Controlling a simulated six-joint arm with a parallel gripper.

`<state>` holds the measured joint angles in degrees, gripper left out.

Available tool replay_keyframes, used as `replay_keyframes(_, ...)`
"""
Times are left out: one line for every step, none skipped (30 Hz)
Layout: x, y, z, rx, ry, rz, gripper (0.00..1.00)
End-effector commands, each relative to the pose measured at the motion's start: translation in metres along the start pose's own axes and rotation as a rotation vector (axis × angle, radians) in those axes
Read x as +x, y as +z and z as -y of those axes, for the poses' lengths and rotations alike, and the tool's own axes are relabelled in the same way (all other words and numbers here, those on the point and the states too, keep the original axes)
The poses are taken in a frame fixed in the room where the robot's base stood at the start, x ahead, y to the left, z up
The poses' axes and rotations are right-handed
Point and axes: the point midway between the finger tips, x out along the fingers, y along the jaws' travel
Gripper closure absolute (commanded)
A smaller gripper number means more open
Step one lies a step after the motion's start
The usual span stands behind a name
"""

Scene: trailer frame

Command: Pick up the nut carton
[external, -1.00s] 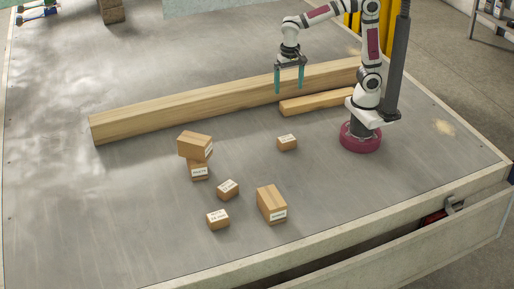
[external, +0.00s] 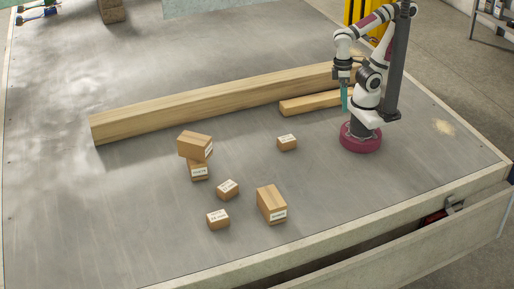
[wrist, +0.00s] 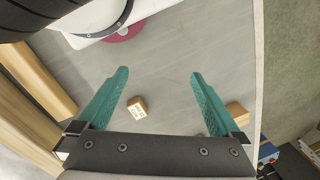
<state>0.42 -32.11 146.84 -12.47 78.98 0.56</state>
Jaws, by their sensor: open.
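Several brown cartons with white labels sit on the grey deck in the external view; the print is too small to tell which is the nut carton. One small carton (external: 287,143) stands alone near the beams. Two small ones (external: 228,189) (external: 218,219) sit in front, beside a larger carton (external: 271,204). Another carton (external: 195,146) rests on top of a labelled carton (external: 198,171). My gripper (external: 346,97) is open and empty, raised near my base. In the wrist view, my gripper's teal fingers (wrist: 159,73) are apart, with a small carton (wrist: 137,107) visible between them.
A long wooden beam (external: 200,104) crosses the deck behind the cartons. A shorter beam (external: 310,103) lies in front of its right end, near my gripper. The deck left of the cartons (external: 80,205) is clear. A pale rim (external: 400,231) edges the front.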

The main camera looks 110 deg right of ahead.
Motion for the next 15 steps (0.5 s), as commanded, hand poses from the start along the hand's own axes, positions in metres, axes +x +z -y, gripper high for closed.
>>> replay_keyframes(0.000,0.000,0.000,0.001,0.000,0.000,0.00)
replay_keyframes(0.000,0.000,0.000,0.000,0.001,0.001,0.00)
replay_keyframes(0.000,-0.001,0.000,-0.012,0.011,0.006,0.00)
replay_keyframes(0.000,-0.003,0.000,-0.035,0.028,0.018,0.00)
replay_keyframes(0.001,-0.005,-0.001,-0.075,0.060,0.036,0.00)
replay_keyframes(0.002,-0.011,-0.001,-0.155,0.120,0.071,0.00)
replay_keyframes(0.003,-0.018,-0.002,-0.234,0.180,0.107,0.00)
replay_keyframes(0.006,-0.027,-0.001,-0.329,0.250,0.147,0.00)
replay_keyframes(0.012,-0.040,0.001,-0.473,0.355,0.207,0.00)
replay_keyframes(0.017,-0.051,0.004,-0.587,0.436,0.254,0.00)
replay_keyframes(0.024,-0.063,0.009,-0.698,0.516,0.299,0.00)
replay_keyframes(0.035,-0.078,0.017,-0.845,0.624,0.362,0.00)
replay_keyframes(0.045,-0.088,0.023,-0.953,0.705,0.409,0.00)
replay_keyframes(0.056,-0.098,0.031,-1.057,0.785,0.456,0.00)
replay_keyframes(0.072,-0.109,0.041,-1.186,0.888,0.517,0.00)
